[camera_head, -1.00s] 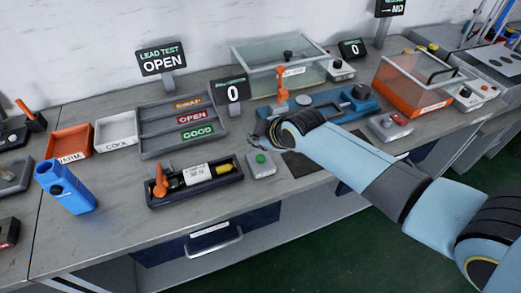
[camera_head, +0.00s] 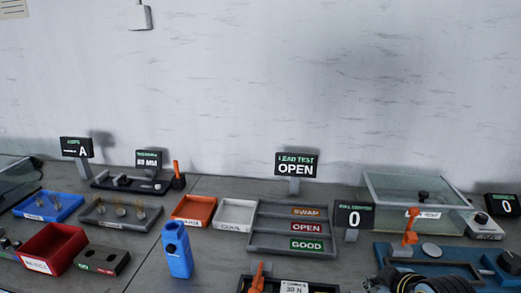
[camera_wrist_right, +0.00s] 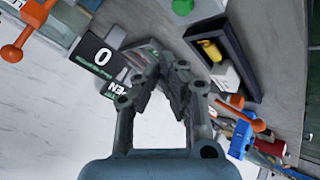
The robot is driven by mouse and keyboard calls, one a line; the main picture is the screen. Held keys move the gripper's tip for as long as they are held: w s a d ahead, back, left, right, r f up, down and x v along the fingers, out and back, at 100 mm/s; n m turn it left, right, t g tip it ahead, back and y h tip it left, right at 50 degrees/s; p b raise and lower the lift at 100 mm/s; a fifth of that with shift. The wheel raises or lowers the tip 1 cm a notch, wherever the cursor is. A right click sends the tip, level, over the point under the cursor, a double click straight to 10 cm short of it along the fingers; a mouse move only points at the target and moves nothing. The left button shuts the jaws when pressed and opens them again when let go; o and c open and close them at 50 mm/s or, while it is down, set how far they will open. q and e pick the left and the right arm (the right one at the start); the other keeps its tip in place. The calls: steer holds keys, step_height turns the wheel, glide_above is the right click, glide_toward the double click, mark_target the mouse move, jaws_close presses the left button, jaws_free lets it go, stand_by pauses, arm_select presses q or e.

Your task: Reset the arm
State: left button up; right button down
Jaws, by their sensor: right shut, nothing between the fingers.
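My right gripper (camera_wrist_right: 168,72) shows in the right wrist view with its two grey fingers brought together and nothing held between them. In the head view only the dark wrist of my right arm (camera_head: 425,284) shows, at the bottom edge in front of the blue fixture (camera_head: 445,256). The fingers are hardly visible there. My left gripper is in neither view.
The sorting tray (camera_head: 262,243) marked SWAP, OPEN and GOOD lies left of my right arm. A black tray (camera_wrist_right: 238,60) with a yellow-ended part shows in the wrist view. A clear tank (camera_head: 415,200), blue bottle (camera_head: 177,250) and red bin (camera_head: 52,248) stand on the bench.

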steer(key=s+a+r+m+g, duration=0.1)
steer(key=s+r+m+g, duration=0.1)
steer(key=s+r, duration=0.45)
steer(key=s+r+m+g, duration=0.1)
steer(key=s+r+m, duration=0.25)
steer(key=s, duration=0.65)
steer(key=s+a+r+m+g, duration=0.1)
steer(key=s+r+m+g, duration=0.1)
steer(key=s+r, duration=0.45)
steer(key=s+d+f+g+b, duration=0.2)
steer(key=f+b, duration=1)
steer(key=f, duration=2.9)
steer(key=s+f+b, duration=0.5)
steer(key=s+f, duration=0.5)
steer(key=f, duration=0.2)
steer(key=s+d+f+b, duration=0.1)
steer(key=s+f+b, duration=0.3)
steer(key=s+f, duration=0.5)
step_height(320, 180, down, 4)
steer(key=shift+s+d+f+g+b, duration=0.1)
steer(key=shift+s+d+g+b, duration=0.1)
steer(key=shift+s+g+b, duration=0.15)
